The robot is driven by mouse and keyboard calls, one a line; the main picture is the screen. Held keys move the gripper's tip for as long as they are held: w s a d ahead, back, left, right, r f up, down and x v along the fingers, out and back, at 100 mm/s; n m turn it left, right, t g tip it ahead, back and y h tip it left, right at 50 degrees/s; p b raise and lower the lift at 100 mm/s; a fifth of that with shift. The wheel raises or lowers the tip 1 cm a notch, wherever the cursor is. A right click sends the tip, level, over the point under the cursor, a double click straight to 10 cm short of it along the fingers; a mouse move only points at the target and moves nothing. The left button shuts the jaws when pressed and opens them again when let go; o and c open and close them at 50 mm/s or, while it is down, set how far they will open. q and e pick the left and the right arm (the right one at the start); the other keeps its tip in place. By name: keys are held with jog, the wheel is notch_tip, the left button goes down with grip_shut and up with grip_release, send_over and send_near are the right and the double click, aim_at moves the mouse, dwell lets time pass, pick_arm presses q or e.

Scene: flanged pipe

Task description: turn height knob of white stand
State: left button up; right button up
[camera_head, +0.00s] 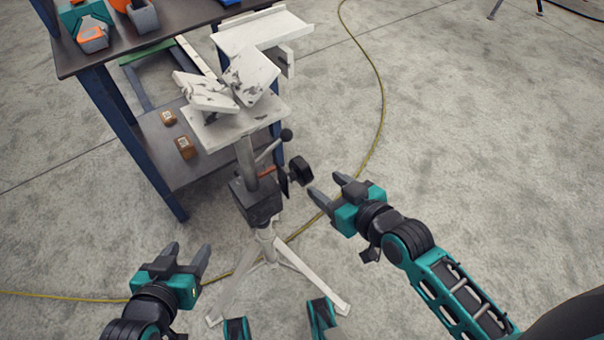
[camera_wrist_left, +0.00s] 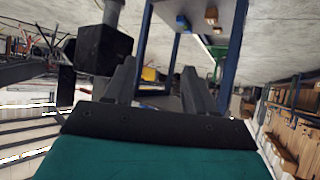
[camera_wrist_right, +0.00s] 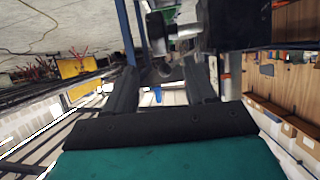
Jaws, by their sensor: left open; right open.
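The white stand (camera_head: 244,150) stands on the floor on splayed legs, with a worn white V-shaped top. A black block (camera_head: 258,203) sits on its column, with a black knob (camera_head: 301,171) on its right side and a lever with a dark ball end (camera_head: 286,135) above. My right gripper (camera_head: 326,194) is open and empty, just below and right of the knob, apart from it. In the right wrist view a dark knob on a metal shaft (camera_wrist_right: 180,32) shows beyond the fingers. My left gripper (camera_head: 190,254) is open and empty, low and left of the black block. The block also shows in the left wrist view (camera_wrist_left: 103,50).
A dark workbench (camera_head: 165,35) with blue legs stands behind left of the stand, holding teal and orange tools. Its lower shelf carries small brown boxes (camera_head: 185,147). A yellow cable (camera_head: 378,90) runs over the floor.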

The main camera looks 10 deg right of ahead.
aim_at(297, 163)
jog(key=b+x, duration=0.4)
jog(key=x, duration=0.7)
jog(key=shift+w+f, duration=0.1)
jog(key=shift+w, duration=0.1)
jog(key=shift+w+a+f, duration=0.1)
jog(key=shift+w+a, duration=0.05)
jog(key=shift+w, duration=0.15)
jog(key=shift+w+a+f, duration=0.1)
jog(key=shift+w, duration=0.1)
jog(key=c, duration=0.9)
jog(key=shift+c, duration=0.3)
